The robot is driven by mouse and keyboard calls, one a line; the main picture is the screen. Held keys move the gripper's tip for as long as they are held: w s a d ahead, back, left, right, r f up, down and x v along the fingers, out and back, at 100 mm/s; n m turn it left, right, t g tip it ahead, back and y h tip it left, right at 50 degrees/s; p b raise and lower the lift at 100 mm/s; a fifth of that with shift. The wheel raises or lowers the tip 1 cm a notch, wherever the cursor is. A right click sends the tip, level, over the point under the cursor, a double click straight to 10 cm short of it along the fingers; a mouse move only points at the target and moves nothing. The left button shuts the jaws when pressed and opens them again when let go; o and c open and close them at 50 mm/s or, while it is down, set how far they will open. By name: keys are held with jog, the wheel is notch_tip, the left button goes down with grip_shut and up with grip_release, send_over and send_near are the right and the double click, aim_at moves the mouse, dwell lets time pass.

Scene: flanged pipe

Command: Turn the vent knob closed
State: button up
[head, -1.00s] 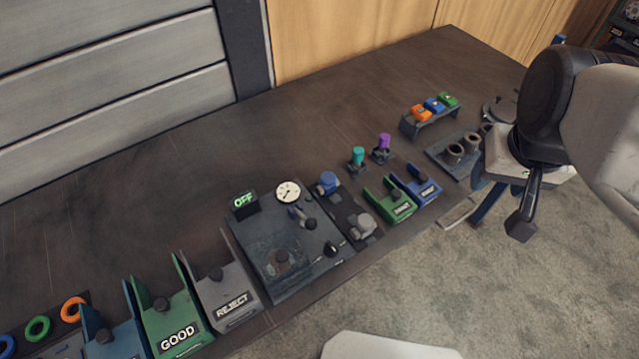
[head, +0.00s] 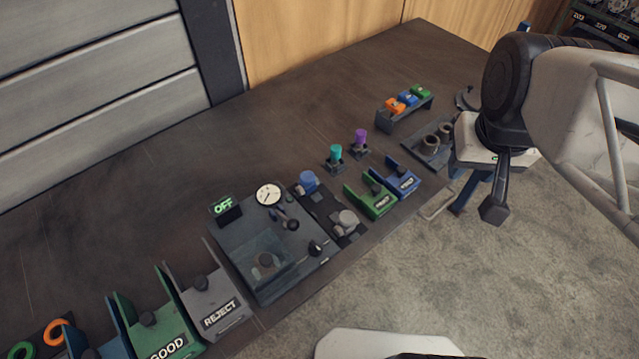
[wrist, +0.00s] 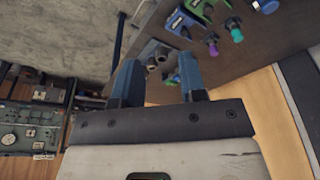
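A dark test panel (head: 226,236) lies on the bench in the head view. A small black knob (head: 316,248) with a light mark sits at its front right; I cannot read a label saying it is the vent knob. A lever-like handle (head: 286,220) is behind it, below a round white gauge (head: 268,194). A display (head: 225,206) reads OFF. A clear cover (head: 262,258) stands over a dark round part. My gripper (wrist: 160,82) is open and empty, its blue fingers apart.
A plate with a blue cap (head: 308,181) and a grey fitting (head: 346,222) adjoins the panel's right. Green (head: 374,203) and blue (head: 404,181) holders stand further right. The REJECT bin (head: 215,305) is at the left. The bench behind the panel is clear.

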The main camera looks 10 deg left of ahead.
jog(key=a, duration=0.1)
jog(key=n+g, duration=0.3)
jog(key=n, duration=0.6)
send_over(314, 244)
notch_tip(314, 244, down, 17)
jog(key=shift+r, duration=0.1)
jog(key=shift+f, duration=3.9)
grip_shut()
